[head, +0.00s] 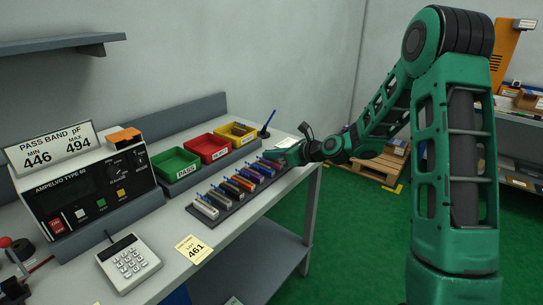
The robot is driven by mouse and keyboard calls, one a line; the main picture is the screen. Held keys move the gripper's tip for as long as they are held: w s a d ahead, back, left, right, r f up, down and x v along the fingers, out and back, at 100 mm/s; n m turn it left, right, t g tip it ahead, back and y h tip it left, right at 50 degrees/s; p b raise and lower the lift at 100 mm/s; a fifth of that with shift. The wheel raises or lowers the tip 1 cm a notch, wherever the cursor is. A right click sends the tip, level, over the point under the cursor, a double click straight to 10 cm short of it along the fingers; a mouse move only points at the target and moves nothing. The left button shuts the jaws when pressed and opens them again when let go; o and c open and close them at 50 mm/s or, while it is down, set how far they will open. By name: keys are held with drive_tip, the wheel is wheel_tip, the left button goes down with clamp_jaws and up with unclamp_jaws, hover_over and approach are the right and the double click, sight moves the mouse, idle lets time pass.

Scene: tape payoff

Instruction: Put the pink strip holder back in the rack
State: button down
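A dark rack (238,206) lies along the front of the bench, with several strip holders in a row, from white at the near end through orange and blue to purple. A pinkish-purple holder (271,164) shows at the rack's far end. I cannot tell whether it is the pink one or whether it is fully seated. My gripper (283,154) is low over the rack's far end, close beside that holder. Its fingers are too small and partly hidden, so I cannot tell whether they are open or hold anything.
Green (175,164), red (208,147) and yellow (236,132) bins stand behind the rack. A meter (85,195), a calculator (128,262) and a yellow lot card (194,249) lie left and nearer. A blue pen (268,121) stands upright beyond the bins. The bench's right edge is close to the rack.

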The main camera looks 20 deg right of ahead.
drive_tip(key=c, duration=2)
unclamp_jaws()
drive_tip(key=v, duration=1.2)
drive_tip(key=s+d+n+g+h, duration=0.2)
drive_tip(key=s+n, duration=0.5)
drive_tip(key=s, duration=0.6)
drive_tip(key=s+d+n+g+h, duration=0.3)
drive_tip(key=s+d+n+g, duration=0.2)
drive_tip(key=s, duration=0.9)
drive_tip(key=s+d+f+n+g+h, duration=0.1)
drive_tip(key=s+d+n+g, duration=0.3)
drive_tip(key=s+n, duration=0.6)
drive_tip(key=s+h, duration=0.1)
drive_tip(key=s, duration=0.3)
drive_tip(key=shift+h, duration=0.3)
